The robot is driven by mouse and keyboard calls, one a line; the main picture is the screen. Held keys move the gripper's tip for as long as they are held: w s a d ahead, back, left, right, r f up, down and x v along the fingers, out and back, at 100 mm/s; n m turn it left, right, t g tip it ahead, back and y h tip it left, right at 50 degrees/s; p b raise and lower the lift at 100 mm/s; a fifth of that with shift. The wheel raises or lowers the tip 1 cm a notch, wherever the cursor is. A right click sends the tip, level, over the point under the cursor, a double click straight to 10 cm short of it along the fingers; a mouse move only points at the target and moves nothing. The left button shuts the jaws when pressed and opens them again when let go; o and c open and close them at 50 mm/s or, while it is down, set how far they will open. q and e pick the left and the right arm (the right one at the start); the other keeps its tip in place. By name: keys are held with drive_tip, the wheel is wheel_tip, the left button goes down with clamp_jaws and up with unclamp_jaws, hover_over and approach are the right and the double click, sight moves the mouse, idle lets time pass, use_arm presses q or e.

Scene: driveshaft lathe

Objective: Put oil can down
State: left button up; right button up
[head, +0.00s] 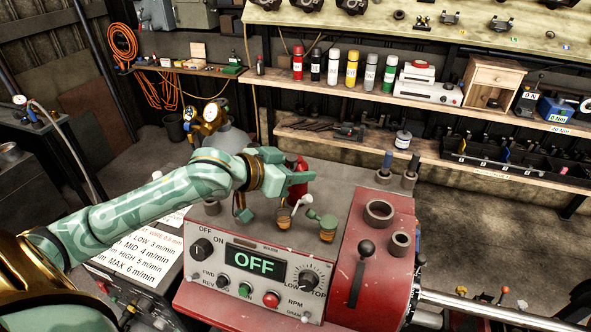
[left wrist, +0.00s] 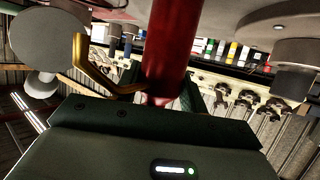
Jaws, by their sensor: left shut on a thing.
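The red oil can (head: 299,188) is over the grey top of the lathe headstock (head: 340,178), behind the control panel. My left gripper (head: 293,177) is shut on the can, its fingers covering part of the can's body. In the left wrist view, the red can (left wrist: 170,45) stands between the jaws (left wrist: 165,98), with a brass-coloured bent piece (left wrist: 95,70) beside it. I cannot tell whether the can's base touches the surface. My right gripper is not in view.
Small oil cups (head: 327,228) and a pale-knobbed lever (head: 303,202) stand close in front of the can. Metal rings (head: 379,212) and dark-topped tools (head: 386,168) stand to the right. The headstock top between can and tools looks clear. Shelves with bottles (head: 351,70) are behind.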

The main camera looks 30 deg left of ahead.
use_arm(q)
drive_tip(key=shift+w+d, duration=0.1)
drive_tip(key=shift+d, duration=0.05)
drive_tip(key=o, duration=1)
drive_tip(key=shift+f, duration=0.1)
drive_tip(key=p+v, duration=0.1)
drive_tip(key=v, duration=1.1)
drive_tip(key=shift+r, duration=0.2)
